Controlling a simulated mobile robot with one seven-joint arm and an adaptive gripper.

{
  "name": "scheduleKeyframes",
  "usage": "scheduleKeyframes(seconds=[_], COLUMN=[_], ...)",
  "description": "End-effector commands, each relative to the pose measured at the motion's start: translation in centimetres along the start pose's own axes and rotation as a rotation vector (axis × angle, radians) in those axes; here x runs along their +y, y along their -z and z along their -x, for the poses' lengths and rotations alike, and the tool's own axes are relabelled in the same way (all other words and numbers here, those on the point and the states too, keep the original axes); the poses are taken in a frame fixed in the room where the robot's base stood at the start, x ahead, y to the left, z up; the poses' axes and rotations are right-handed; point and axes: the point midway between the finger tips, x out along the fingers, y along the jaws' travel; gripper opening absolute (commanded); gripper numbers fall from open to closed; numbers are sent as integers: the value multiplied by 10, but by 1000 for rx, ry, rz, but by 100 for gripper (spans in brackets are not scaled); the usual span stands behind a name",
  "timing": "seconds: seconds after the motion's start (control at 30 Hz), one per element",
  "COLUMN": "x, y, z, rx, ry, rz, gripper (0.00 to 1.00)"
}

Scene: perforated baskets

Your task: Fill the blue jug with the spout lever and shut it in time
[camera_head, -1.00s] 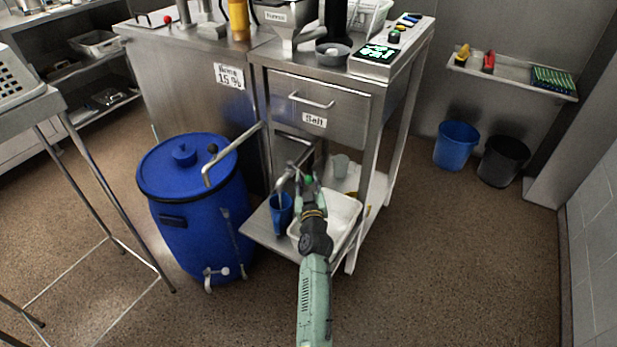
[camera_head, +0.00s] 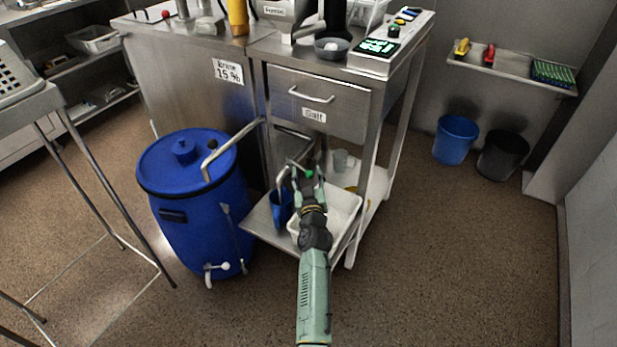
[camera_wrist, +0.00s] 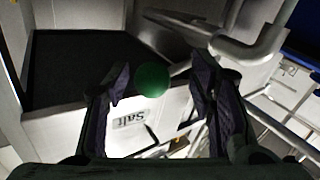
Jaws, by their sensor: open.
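The blue jug (camera_head: 282,211) stands upright on the cart's lower shelf, under the bent metal spout (camera_head: 283,177); its inside and fill level cannot be made out. The spout lever ends in a green ball knob (camera_head: 309,174), which also shows large in the wrist view (camera_wrist: 152,79). My gripper (camera_head: 311,186) is just in front of the knob, to the right of the jug. In the wrist view its two dark fingers (camera_wrist: 160,86) are spread, with the knob between their tips and gaps visible on both sides. No flow from the spout can be made out.
A white tray (camera_head: 347,207) lies on the lower shelf (camera_head: 262,226) below my gripper. A blue barrel (camera_head: 187,222) with a bent pipe (camera_head: 231,147) stands left of the jug. The salt drawer (camera_head: 318,94) is above.

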Motion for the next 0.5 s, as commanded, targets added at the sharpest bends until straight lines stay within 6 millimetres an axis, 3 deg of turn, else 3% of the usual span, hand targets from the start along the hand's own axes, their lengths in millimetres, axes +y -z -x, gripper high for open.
scheduleKeyframes(seconds=[0.17, 0.5], x=[-1, -1], y=[-2, -2], z=[15, 85], rx=[-2, -3], ry=[1, 1], rz=[0, -1], gripper=[50, 50])
